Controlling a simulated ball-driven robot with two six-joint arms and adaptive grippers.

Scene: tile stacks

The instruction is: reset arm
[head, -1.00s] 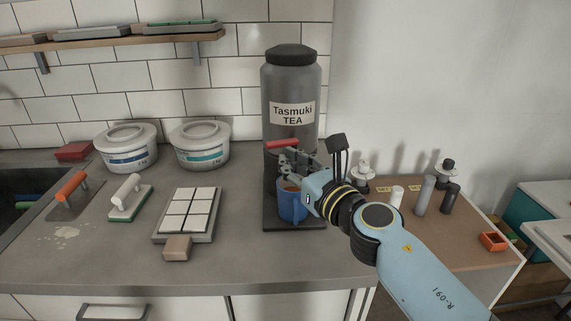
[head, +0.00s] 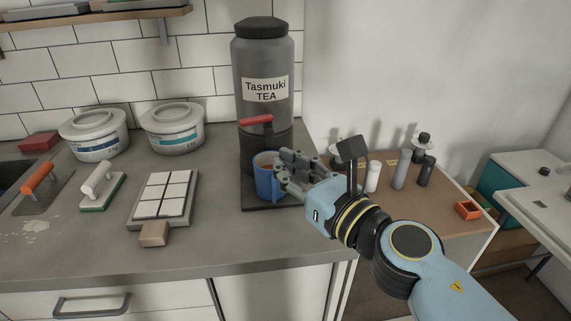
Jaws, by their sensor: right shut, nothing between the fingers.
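My right arm comes in from the lower right, light blue with black and yellow bands. My right gripper (head: 284,170) has its grey fingers shut and empty, just right of the blue mug (head: 267,182). I cannot tell whether it touches the mug. The mug stands upright on the black base of the grey tea dispenser (head: 263,70), below its red lever (head: 257,120). Something brown shows inside the mug. My left gripper is not in view.
On the counter (head: 215,235) stand two white tubs (head: 94,133), (head: 172,127), an orange-handled trowel (head: 40,177), a white-handled float (head: 100,178) and a tile tray (head: 134,213). A wooden side table (head: 430,215) at the right holds several cylinders and an orange box (head: 468,210).

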